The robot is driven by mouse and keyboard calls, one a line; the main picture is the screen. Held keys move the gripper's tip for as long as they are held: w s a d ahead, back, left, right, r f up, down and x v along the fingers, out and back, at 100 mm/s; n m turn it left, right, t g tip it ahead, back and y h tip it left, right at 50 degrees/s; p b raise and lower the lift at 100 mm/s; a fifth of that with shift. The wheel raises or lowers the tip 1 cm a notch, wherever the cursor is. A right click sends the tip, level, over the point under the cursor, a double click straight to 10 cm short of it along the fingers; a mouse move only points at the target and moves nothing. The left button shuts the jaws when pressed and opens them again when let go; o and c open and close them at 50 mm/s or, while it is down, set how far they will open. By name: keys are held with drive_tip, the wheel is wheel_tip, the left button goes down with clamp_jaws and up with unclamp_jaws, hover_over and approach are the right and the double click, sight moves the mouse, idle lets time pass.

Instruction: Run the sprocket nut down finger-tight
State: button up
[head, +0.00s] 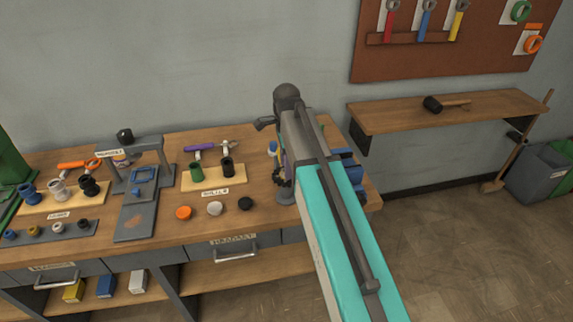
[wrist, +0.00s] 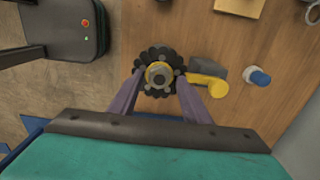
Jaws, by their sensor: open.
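In the wrist view, a dark toothed sprocket (wrist: 153,55) lies below my gripper. At its middle is a yellow ring-shaped part (wrist: 149,75) around a grey round centre. I cannot tell for certain which of these is the nut. My gripper (wrist: 160,78) is open, with one purple finger on each side of the yellow part, over the sprocket's near edge. Contact cannot be made out. In the head view, the dark edge of the sprocket (head: 277,174) shows beside my arm, which hides most of it and most of my gripper.
A yellow piece (wrist: 207,88), a grey block and a blue-capped item (wrist: 257,76) stand to the right of the sprocket in the wrist view. On the workbench (head: 165,233), a grey press-like stand (head: 137,185) and several coloured parts lie left of my arm.

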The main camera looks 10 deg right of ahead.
drive_tip(key=shift+r, duration=0.15)
wheel_tip(320, 180, up, 14)
drive_tip(key=b, duration=0.3)
drive_tip(key=shift+f+b, duration=0.25)
drive_tip(key=shift+b, duration=0.15)
idle(1.0)
